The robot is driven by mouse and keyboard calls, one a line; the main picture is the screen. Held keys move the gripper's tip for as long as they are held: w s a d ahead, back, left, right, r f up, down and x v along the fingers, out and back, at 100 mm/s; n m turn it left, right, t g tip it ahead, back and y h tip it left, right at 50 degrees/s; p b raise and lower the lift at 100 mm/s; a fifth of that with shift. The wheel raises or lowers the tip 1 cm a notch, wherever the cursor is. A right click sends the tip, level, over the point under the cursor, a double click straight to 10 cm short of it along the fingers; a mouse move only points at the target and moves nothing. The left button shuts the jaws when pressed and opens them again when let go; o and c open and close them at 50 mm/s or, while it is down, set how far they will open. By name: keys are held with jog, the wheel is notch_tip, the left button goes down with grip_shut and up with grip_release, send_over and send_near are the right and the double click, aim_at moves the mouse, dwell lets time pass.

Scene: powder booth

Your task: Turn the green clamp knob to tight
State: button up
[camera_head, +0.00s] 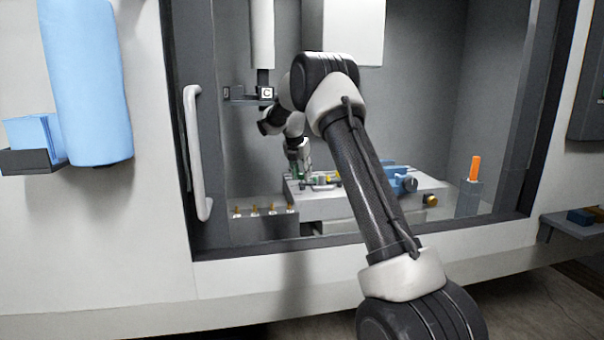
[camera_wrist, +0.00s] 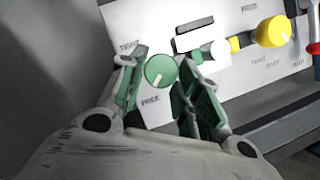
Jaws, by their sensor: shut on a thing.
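The green clamp knob (camera_wrist: 160,68) is round, on a light panel (camera_wrist: 130,18), with a white pointer line. The line points down and slightly left, towards a lower label that is hard to read. The label TIGHT is at the knob's upper left. My gripper (camera_wrist: 163,76) has its green-padded fingers on either side of the knob and is shut on it. In the head view my gripper (camera_head: 301,167) reaches down to the left end of the fixture (camera_head: 330,207); the knob is too small to tell from the pads there.
A yellow knob (camera_wrist: 272,32) is right of the green one, beside a white clamp part (camera_wrist: 195,42). Brass-tipped pegs (camera_head: 263,210) stand left of the fixture. An orange rod (camera_head: 475,168) is at the right. The booth's door handle (camera_head: 196,150) is at the left edge of the opening.

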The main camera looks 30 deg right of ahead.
jog(key=m, duration=0.2)
jog(key=m+g, duration=0.1)
jog(key=shift+w+a+m, duration=0.1)
jog(key=shift+w+m, duration=0.15)
jog(key=shift+m, duration=0.05)
jog(key=shift+w+m+g+h, duration=0.15)
jog(key=shift+m+g+h, duration=0.45)
jog(key=shift+m, duration=1.1)
jog(key=o, duration=1)
jog(key=shift+o, duration=0.2)
